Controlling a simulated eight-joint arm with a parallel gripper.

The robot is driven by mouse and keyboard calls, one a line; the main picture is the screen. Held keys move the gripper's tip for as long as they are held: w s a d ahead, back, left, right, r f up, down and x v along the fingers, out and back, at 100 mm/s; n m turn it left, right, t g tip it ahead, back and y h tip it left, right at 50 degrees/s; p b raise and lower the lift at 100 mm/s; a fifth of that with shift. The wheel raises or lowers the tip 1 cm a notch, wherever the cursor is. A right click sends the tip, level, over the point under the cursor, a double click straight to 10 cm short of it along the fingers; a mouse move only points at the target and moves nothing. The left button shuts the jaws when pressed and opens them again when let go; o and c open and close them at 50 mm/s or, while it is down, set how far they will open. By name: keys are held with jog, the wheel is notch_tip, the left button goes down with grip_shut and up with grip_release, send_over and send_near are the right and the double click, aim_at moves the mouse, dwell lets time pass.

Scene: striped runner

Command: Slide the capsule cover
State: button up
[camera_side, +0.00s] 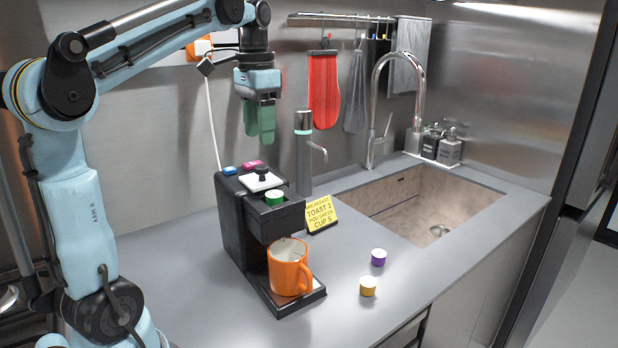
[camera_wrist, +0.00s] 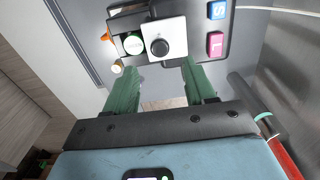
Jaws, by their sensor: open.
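The capsule cover (camera_side: 261,182) is a white square plate with a black knob on top of the black coffee machine (camera_side: 236,222). It also shows in the wrist view (camera_wrist: 166,29), close to my fingertips. A green capsule (camera_side: 274,198) sits in the machine's opening, beside the cover and uncovered; the wrist view shows it too (camera_wrist: 133,44). My gripper (camera_side: 259,138) hangs above the machine with its green fingers pointing down. In the wrist view the fingers are spread apart with nothing between them, and the cover's knob lies beyond the fingertips.
An orange mug (camera_side: 289,268) stands under the spout. Blue (camera_side: 229,170) and pink (camera_side: 252,164) buttons are behind the cover. A yellow note (camera_side: 321,214), purple capsule (camera_side: 378,257) and yellow capsule (camera_side: 368,286) are to the right.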

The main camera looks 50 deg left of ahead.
aim_at(262, 166)
notch_tip(262, 166, down, 7)
jog(key=shift+f, duration=0.15)
dwell(0.4)
grip_shut()
